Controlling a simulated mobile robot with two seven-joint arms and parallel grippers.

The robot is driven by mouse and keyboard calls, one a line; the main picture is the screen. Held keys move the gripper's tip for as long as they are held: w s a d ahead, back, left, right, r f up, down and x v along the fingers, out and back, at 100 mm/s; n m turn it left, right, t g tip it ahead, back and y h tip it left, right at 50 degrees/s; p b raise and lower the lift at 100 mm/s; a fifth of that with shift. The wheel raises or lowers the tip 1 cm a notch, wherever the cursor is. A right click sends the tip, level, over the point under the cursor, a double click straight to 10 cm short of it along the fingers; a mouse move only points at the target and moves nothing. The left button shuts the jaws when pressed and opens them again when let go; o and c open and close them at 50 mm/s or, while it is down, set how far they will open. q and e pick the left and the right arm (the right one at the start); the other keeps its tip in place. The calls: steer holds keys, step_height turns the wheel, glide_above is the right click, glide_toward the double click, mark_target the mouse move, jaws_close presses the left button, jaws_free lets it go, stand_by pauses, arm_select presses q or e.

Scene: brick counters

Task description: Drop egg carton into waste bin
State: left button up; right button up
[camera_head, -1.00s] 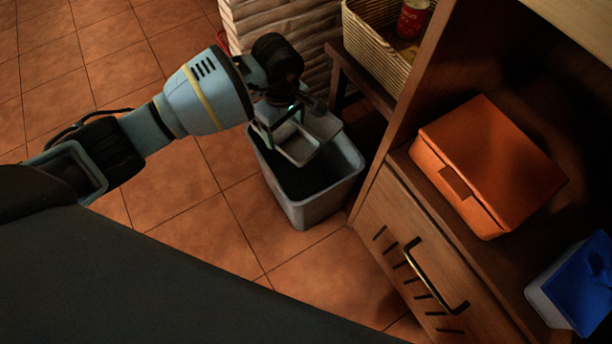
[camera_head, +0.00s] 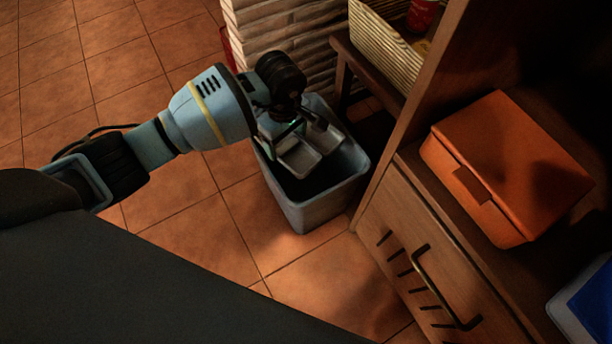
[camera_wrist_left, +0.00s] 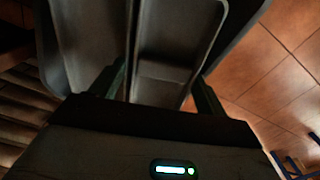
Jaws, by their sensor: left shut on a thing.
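The pale grey egg carton (camera_head: 300,161) is open, its two shallow halves side by side, over the mouth of the waste bin (camera_head: 318,208). The bin is a grey open tub on the tiled floor beside the wooden cabinet, dark inside. My left gripper (camera_head: 290,132) points down and is shut on the carton, at about the level of the bin's opening. In the left wrist view, the carton (camera_wrist_left: 165,71) lies between the fingers of my left gripper (camera_wrist_left: 158,92). The carton's lower edges are partly in shadow. My right gripper is in neither view.
A wooden cabinet with a drawer (camera_head: 400,235) stands right of the bin. An orange box (camera_head: 508,160) and a blue-lidded container (camera_head: 590,305) are on its shelf. A basket (camera_head: 385,45) on a wooden stand and a brick wall (camera_head: 285,30) are behind. The floor at left is clear.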

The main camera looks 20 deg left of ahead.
arm_select(q)
steer(key=o, duration=1)
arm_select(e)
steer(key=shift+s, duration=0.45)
arm_select(q)
steer(key=shift+r+p, duration=1.65)
steer(key=shift+r, duration=2.25)
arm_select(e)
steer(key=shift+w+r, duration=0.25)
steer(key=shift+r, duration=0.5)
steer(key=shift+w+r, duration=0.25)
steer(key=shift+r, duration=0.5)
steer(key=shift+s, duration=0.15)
